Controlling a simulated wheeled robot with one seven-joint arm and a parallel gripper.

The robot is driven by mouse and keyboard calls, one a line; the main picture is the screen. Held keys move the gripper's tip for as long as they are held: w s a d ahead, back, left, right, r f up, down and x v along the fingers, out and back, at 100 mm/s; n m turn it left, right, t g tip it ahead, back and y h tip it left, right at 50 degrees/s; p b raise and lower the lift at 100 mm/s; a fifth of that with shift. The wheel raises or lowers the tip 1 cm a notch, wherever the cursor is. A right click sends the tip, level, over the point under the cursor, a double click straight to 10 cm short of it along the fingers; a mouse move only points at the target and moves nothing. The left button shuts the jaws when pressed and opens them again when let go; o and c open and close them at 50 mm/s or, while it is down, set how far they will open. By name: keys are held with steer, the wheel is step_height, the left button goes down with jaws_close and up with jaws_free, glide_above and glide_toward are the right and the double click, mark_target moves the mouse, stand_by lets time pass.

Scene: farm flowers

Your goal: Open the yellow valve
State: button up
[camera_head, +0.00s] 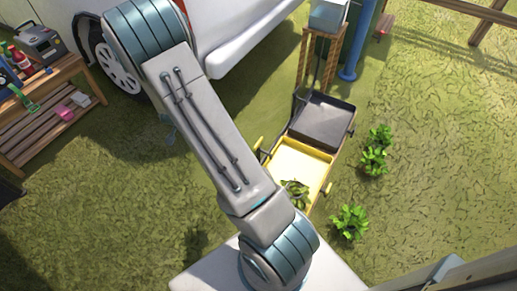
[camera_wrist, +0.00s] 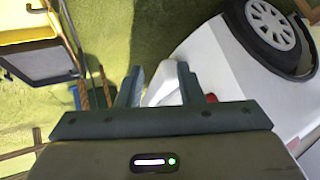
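I cannot make out a yellow valve in either view. A blue upright pipe (camera_head: 357,50) stands at the top right in the head view, and its upper end is cut off by the frame. A small blue piece, perhaps the same pipe, shows at the left in the wrist view (camera_wrist: 75,97). My gripper (camera_wrist: 160,76) is open, with its two fingers apart and nothing visible between them. It points toward grass and the white vehicle.
A white vehicle (camera_head: 245,30) stands behind my arm. A yellow tray (camera_head: 299,163) and a dark tray (camera_head: 322,120) lie right of it, near a wooden stand with a pale box (camera_head: 328,14). Green plants (camera_head: 374,160) grow at right. A wooden bench (camera_head: 45,110) stands left.

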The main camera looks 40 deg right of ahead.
steer(key=s+d+f+m+h+b, duration=0.1)
steer(key=d+f+h+b, duration=0.25)
steer(key=f, duration=0.65)
steer(key=d+f+m+h+b, duration=0.15)
steer(key=d+f+b, duration=0.3)
steer(key=f, duration=0.45)
steer(key=h+b, duration=0.7)
steer(key=h, duration=0.1)
glide_toward(259, 141)
steer(key=shift+m+g, duration=0.25)
steer(key=shift+g, duration=0.05)
steer(key=b+x, duration=0.1)
steer(key=x, duration=0.2)
steer(key=b+x, duration=0.1)
steer(key=x, duration=0.3)
steer(key=b+x, duration=0.2)
steer(key=x, duration=0.1)
steer(key=shift+w+d+f, duration=0.15)
steer(key=shift+w+f, duration=0.1)
steer(key=shift+f, duration=0.05)
jaws_close()
